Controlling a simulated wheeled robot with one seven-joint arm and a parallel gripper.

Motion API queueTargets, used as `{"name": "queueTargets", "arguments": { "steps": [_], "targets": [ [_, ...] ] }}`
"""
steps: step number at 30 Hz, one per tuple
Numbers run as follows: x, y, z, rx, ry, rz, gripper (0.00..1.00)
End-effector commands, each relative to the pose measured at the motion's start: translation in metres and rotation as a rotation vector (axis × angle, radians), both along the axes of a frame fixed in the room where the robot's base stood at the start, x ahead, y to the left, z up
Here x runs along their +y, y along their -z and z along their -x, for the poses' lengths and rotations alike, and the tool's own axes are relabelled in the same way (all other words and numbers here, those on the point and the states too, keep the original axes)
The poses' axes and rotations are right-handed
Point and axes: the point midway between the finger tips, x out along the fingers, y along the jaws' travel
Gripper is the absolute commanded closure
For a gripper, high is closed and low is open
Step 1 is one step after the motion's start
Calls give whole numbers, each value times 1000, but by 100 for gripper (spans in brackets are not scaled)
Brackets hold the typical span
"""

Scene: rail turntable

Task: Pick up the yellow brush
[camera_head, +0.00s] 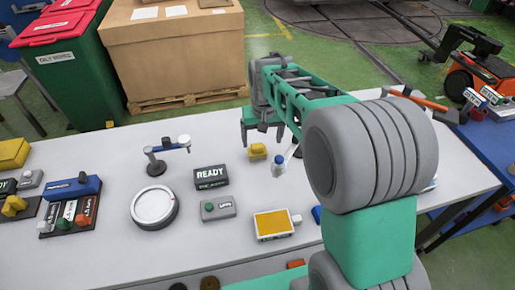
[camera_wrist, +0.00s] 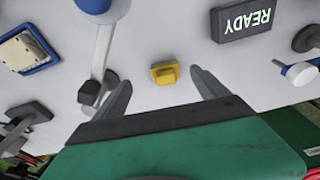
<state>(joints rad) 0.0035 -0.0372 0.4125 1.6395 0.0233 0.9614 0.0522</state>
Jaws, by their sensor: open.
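A small yellow block-like thing (camera_head: 257,152), the likeliest yellow brush, lies on the white table behind the READY sign; its bristles cannot be made out. It also shows in the wrist view (camera_wrist: 165,74), lying flat between the lines of the two fingers. My gripper (camera_head: 262,141) is open and empty, fingers pointing down above the far part of the table near the yellow thing. In the wrist view my gripper (camera_wrist: 161,77) has its grey fingers apart on either side of the yellow thing, with no contact visible.
The READY sign (camera_head: 211,177), a grey button box (camera_head: 218,207), a round white dish (camera_head: 154,206) and a yellow-topped tray (camera_head: 273,224) stand nearby. A lamp-like jointed stand (camera_head: 156,167) is to the left. A white-armed stand (camera_wrist: 103,50) is close beside one finger.

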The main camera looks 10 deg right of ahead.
Motion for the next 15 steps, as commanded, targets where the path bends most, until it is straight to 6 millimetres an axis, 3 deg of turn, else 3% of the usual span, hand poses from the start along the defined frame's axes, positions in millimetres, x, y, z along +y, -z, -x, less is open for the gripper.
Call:
{"name": "queueTargets", "arguments": {
  "steps": [1, 4, 15],
  "targets": [
    [0, 9, -15, 11, -2, -1, 15],
    [1, 22, -32, 17, -5, -2, 15],
    [4, 66, -45, 22, -9, -2, 15]
  ]
}}
